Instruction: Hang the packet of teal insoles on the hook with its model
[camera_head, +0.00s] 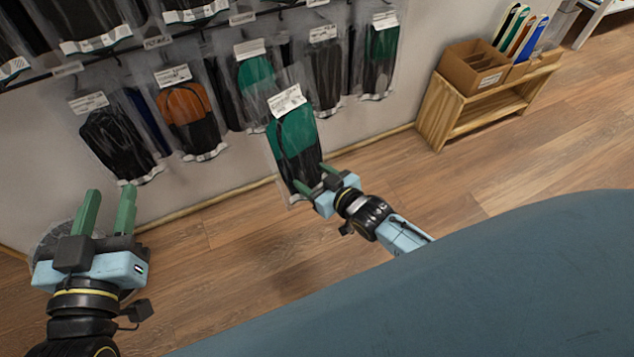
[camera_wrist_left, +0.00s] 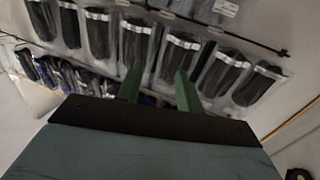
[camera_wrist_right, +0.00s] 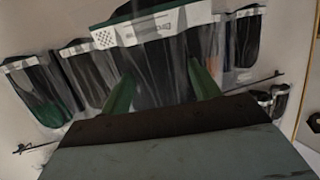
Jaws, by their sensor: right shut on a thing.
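The packet of teal insoles (camera_head: 294,140) is a clear bag with a white label, teal above and dark below. My right gripper (camera_head: 318,186) is shut on the lower end of this packet and holds it in front of the wall display. In the right wrist view the packet (camera_wrist_right: 150,65) fills the space between the fingers. Another packet with teal insoles (camera_head: 256,77) hangs on the wall just behind it, and one more (camera_head: 381,45) hangs further right. My left gripper (camera_head: 105,212) is open and empty, low at the left, apart from the packets. The hook behind the held packet is hidden.
An orange and black packet (camera_head: 187,110) and a black packet (camera_head: 115,135) hang left of the held one. A dark rail (camera_head: 130,64) runs above this row. A wooden shelf (camera_head: 450,110) with cardboard boxes (camera_head: 474,70) stands at the right. The floor (camera_head: 260,250) below is clear.

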